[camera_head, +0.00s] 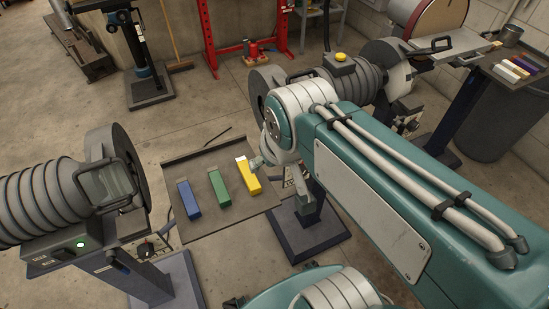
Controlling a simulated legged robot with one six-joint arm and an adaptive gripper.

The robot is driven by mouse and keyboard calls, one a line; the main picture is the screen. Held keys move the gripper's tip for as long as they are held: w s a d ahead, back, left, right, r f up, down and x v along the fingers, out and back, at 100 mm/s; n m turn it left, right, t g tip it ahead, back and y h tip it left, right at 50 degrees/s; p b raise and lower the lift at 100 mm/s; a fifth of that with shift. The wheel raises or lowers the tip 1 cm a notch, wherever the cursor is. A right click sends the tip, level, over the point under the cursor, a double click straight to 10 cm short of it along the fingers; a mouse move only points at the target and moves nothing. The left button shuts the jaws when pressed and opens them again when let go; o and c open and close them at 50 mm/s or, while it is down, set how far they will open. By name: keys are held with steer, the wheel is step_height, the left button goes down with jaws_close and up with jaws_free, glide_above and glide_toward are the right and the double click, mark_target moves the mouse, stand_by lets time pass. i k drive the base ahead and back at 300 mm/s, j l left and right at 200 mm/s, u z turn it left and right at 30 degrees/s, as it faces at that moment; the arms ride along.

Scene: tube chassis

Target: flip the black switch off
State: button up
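A bench grinder (45,200) stands at the left on a dark pedestal. Its front box carries a lit green lamp (80,245), and a small dark part beside the lamp looks like the black switch (62,254); its position is too small to read. A black knob (146,249) sits on a lower panel to the right of it. My teal arm reaches in from the right, its white joint near the middle of the view.
A grey tray (210,160) holds blue (188,199), green (219,189) and yellow (248,177) blocks between the left grinder and my arm. Another grinder (352,82) with a yellow button (341,57) stands behind my arm. Open concrete floor (190,110) lies behind the tray.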

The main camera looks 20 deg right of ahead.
mark_target(63, 255)
steer(key=j+u, duration=0.15)
steer(key=u, duration=0.4)
steer(key=l+u, duration=0.15)
steer(key=u, duration=0.9)
steer(key=i+z, duration=0.1)
steer(key=i, duration=0.45)
